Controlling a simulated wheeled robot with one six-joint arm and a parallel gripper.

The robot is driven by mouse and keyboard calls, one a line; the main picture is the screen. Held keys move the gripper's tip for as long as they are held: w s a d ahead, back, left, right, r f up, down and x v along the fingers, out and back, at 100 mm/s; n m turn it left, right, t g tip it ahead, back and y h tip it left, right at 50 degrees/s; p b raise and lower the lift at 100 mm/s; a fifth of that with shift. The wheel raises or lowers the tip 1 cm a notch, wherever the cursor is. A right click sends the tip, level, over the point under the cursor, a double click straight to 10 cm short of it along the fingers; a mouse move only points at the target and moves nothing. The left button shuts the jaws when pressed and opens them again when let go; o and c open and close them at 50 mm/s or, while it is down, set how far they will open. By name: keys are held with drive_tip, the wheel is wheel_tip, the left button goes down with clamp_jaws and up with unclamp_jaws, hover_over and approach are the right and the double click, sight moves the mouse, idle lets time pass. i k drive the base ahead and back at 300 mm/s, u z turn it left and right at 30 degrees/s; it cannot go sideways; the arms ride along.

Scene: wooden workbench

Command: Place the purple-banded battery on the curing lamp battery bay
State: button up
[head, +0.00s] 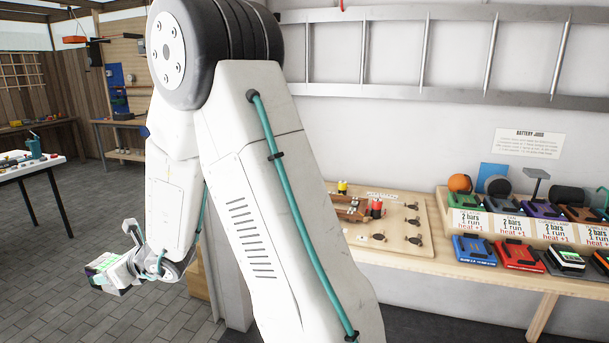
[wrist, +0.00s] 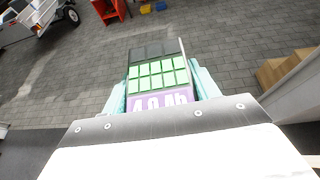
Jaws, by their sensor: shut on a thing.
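My gripper (head: 118,266) is shut on a battery (head: 103,273) and holds it out over the floor at the left of the head view. In the wrist view the battery (wrist: 158,75) has a purple band reading "4.0 Ah" and a display of several lit green cells below a dark row. Teal fingers of my gripper (wrist: 160,92) clasp its sides. Several colored battery bays stand in a raised row at the right of the head view. A purple bay (head: 541,210) sits below a grey flat-headed stand (head: 537,174). I cannot read which bay is the curing lamp's.
Below the raised row, blue (head: 474,249), red (head: 518,255) and other batteries lie on the wooden workbench (head: 455,268). A pegged board (head: 385,222) lies to their left. A white table (head: 30,168) stands at the far left. Open paved floor lies below the held battery.

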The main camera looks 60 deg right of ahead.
sight(543, 208)
drive_tip(key=k, duration=0.9)
drive_tip(key=z, duration=2)
drive_tip(key=i, duration=0.45)
drive_tip(key=u, duration=0.05)
